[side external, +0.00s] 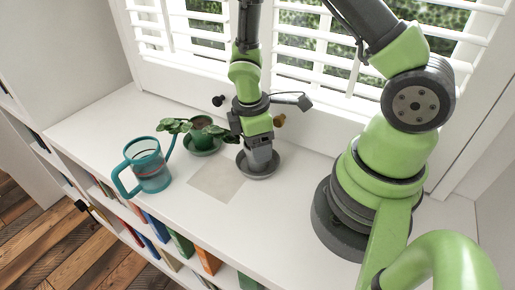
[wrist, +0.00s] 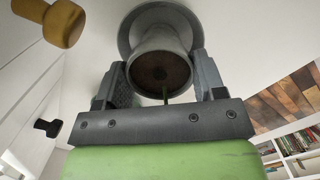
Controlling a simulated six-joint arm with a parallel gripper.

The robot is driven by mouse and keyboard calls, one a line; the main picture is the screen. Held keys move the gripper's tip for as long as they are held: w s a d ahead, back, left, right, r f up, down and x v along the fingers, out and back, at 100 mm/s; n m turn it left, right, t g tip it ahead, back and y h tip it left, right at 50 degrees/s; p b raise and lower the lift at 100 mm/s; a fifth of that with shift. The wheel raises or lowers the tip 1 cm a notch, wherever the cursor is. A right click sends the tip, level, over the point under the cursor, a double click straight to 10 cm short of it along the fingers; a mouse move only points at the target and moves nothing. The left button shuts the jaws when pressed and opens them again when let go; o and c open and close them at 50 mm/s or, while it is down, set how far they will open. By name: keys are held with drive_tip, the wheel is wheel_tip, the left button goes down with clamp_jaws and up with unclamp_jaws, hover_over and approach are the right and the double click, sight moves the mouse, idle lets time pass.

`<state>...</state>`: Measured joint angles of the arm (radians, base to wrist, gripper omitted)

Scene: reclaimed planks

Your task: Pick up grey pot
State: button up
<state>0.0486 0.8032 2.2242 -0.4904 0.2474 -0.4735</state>
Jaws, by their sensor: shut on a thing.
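The grey pot (side external: 260,160) is under my gripper (side external: 259,145) in the side external view, at or just above a grey saucer (side external: 244,171) on the white shelf top. In the wrist view the pot (wrist: 160,48) sits between the two fingers of my gripper (wrist: 162,78), which are shut on its sides. Its open top faces the camera, showing brown soil and a thin stem. The grey saucer (wrist: 128,32) shows behind it. I cannot tell whether the pot touches the saucer.
A green pot with a leafy plant (side external: 202,130) stands left of my gripper on its own saucer. A teal watering can (side external: 150,168) stands farther left. A flat beige square (side external: 216,183) lies in front.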

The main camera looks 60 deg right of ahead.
drive_tip(key=shift+r, duration=0.15)
wheel_tip(320, 180, up, 13)
idle(0.8)
wheel_tip(320, 180, down, 9)
drive_tip(key=n, duration=0.5)
drive_tip(key=shift+d+r+h, duration=0.1)
drive_tip(key=shift+h, duration=0.2)
drive_tip(key=shift+f+n+t, duration=0.3)
drive_tip(key=shift+f+n, duration=0.1)
drive_tip(key=shift+n, duration=0.1)
drive_tip(key=shift+f, duration=1.55)
drive_tip(key=o, duration=1.3)
drive_tip(key=shift+c, duration=0.2)
